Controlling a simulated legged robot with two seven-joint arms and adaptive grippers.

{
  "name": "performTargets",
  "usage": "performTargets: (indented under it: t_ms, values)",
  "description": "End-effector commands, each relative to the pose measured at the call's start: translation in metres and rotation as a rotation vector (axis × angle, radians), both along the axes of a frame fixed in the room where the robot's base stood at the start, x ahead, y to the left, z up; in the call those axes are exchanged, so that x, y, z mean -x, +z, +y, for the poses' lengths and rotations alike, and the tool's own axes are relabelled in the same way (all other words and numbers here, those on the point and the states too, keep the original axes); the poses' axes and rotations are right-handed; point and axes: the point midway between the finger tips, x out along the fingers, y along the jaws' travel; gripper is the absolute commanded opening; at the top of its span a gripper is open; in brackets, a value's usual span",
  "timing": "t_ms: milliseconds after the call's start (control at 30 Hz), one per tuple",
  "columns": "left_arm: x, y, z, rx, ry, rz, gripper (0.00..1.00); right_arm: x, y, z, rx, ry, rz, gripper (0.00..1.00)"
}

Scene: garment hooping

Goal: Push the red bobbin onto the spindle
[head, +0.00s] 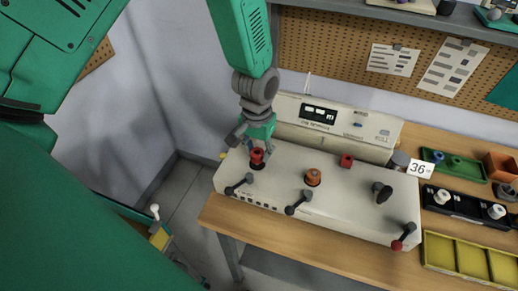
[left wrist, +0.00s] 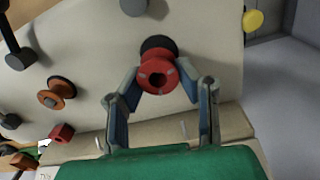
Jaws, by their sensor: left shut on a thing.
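The red bobbin (head: 257,155) is at the left end of the white machine's top in the head view, above a dark round base. In the left wrist view the red bobbin (left wrist: 160,76) shows its end face with a dark central hole, and the dark disc (left wrist: 158,47) shows behind it. My left gripper (head: 252,145) is shut on the red bobbin, with a fingertip on each side of it. The spindle itself is hidden, so I cannot tell how far the bobbin sits on it. My right gripper is not in view.
The white machine (head: 340,205) carries an orange bobbin (head: 313,177), a red block (head: 346,160), a black knob (head: 382,191) and several levers. A tag reading 36 (head: 419,169) stands to the right. A green tray (head: 455,165) and a yellow tray (head: 466,255) lie on the wooden table.

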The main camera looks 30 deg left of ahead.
Motion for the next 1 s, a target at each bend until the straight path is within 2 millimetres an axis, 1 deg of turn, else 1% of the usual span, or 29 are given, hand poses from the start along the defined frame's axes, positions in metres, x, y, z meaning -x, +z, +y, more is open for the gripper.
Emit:
performTargets:
  t_ms: [767,1000]
  values:
    - [0.000,-0.020,0.000,0.000,0.000,0.000,0.12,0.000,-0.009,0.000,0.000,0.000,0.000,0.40]
    - [0.000,-0.015,0.000,0.000,0.000,0.000,0.12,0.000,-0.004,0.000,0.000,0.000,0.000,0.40]
